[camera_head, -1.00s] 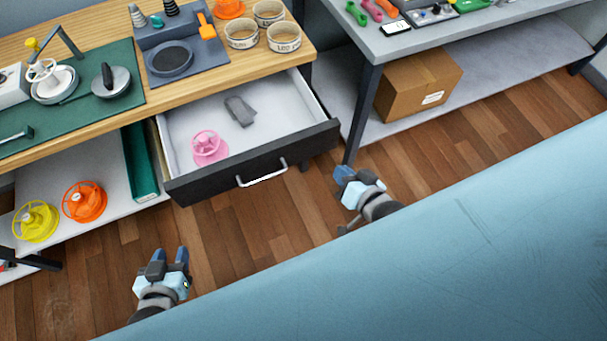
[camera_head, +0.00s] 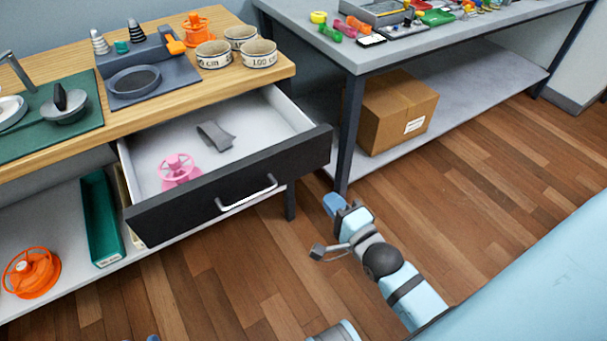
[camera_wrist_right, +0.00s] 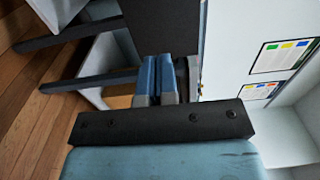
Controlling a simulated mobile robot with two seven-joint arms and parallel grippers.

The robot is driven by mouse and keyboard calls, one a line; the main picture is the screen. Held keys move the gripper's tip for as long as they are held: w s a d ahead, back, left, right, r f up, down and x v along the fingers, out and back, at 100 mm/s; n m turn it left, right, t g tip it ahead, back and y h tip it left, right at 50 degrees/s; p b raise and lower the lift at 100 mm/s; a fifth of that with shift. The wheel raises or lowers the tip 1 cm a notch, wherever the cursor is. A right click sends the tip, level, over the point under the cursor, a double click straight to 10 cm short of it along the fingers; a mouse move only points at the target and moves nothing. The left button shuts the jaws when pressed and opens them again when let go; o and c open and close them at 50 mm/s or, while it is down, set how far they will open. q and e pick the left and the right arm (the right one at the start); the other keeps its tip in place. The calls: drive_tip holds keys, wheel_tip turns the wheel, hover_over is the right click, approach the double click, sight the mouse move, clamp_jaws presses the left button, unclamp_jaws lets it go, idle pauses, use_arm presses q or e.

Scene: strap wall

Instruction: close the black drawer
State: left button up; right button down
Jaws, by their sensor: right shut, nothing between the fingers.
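The black drawer (camera_head: 170,211) stands pulled open under the wooden worktop in the head view. Its front has a silver bar handle (camera_head: 248,193). Inside its white tray lie a pink spoked part (camera_head: 180,170) and a grey curved piece (camera_head: 215,135). My right gripper (camera_head: 334,204) is shut and empty. In the picture it is right of the drawer front, apart from the handle. Its closed blue fingers also show in the right wrist view (camera_wrist_right: 157,80). Only a blue bit of what looks like my left gripper (camera_head: 153,338) shows at the bottom edge.
A grey table (camera_head: 350,50) with a dark leg (camera_head: 345,135) stands right of the drawer. A cardboard box (camera_head: 395,112) sits on its lower shelf. A green bin (camera_head: 102,215) and an orange spool (camera_head: 32,272) are on the left lower shelf. The wooden floor is clear in front.

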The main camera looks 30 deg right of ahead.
sight(299, 163)
drive_tip(key=w+b, duration=0.1)
drive_tip(key=w, duration=0.4)
drive_tip(key=w+b, duration=0.1)
drive_tip(key=w, duration=0.4)
drive_tip(key=shift+w+a+f, duration=0.1)
drive_tip(key=shift+w+a, duration=0.1)
drive_tip(key=shift+w, duration=0.6)
use_arm(q)
drive_tip(key=r, duration=0.1)
drive_tip(key=w+d+r+t+h, duration=0.1)
drive_tip(key=r, duration=0.1)
drive_tip(key=w+d+r+t, duration=0.1)
drive_tip(key=shift+d+r+h, duration=0.1)
drive_tip(key=shift+r+h, duration=0.1)
drive_tip(key=shift+h, duration=0.1)
use_arm(e)
drive_tip(key=shift+w, duration=0.1)
